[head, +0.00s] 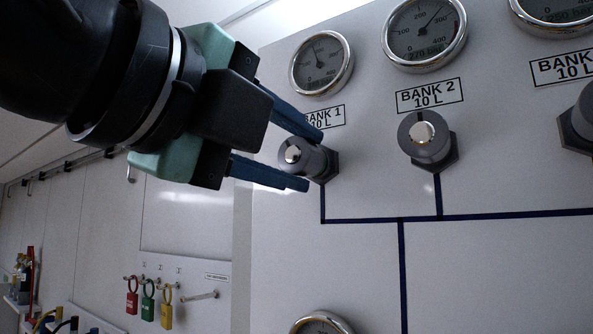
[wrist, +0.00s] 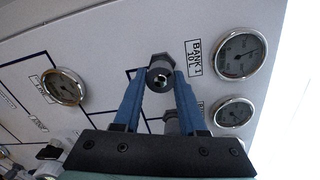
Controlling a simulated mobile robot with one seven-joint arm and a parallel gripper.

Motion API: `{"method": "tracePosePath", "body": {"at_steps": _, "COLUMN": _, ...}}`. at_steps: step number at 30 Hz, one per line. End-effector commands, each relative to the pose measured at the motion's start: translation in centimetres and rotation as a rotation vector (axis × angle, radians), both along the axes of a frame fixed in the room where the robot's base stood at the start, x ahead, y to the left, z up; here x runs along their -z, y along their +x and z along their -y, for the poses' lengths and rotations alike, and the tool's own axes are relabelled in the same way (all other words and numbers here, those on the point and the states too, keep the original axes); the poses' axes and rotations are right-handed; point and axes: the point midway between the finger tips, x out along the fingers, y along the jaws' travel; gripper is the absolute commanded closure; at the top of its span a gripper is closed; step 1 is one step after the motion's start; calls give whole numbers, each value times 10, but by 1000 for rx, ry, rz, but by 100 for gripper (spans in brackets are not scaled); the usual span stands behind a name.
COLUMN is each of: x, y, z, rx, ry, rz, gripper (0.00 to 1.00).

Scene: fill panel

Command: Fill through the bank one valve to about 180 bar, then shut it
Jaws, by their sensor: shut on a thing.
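The bank 1 valve (head: 308,158) is a grey knob with a pale round centre on a dark hex base, under the BANK 1 10 L label. My gripper (head: 313,160) has one blue finger above the knob and one below, shut on it. In the wrist view the valve (wrist: 160,76) sits between the fingertips. The bank 1 gauge (head: 321,63) is above; its reading is too small to be sure of. A lower gauge (head: 322,324) is cut off by the head view's bottom edge. A gauge at the left of the wrist view (wrist: 64,87) is unreadable.
The bank 2 valve (head: 427,138) and its gauge (head: 424,30) are just to the right. A third valve (head: 582,120) is at the right edge. Dark lines (head: 401,270) join the valves on the white panel. Red, green and yellow padlocks (head: 148,302) hang at lower left.

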Motion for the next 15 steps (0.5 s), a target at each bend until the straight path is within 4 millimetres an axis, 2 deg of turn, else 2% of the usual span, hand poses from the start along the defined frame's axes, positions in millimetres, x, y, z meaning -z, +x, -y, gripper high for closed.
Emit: {"method": "tracePosePath", "body": {"at_steps": 15, "x": -1, "y": -1, "z": 0, "rx": -1, "ry": 324, "rz": 226, "gripper": 100}}
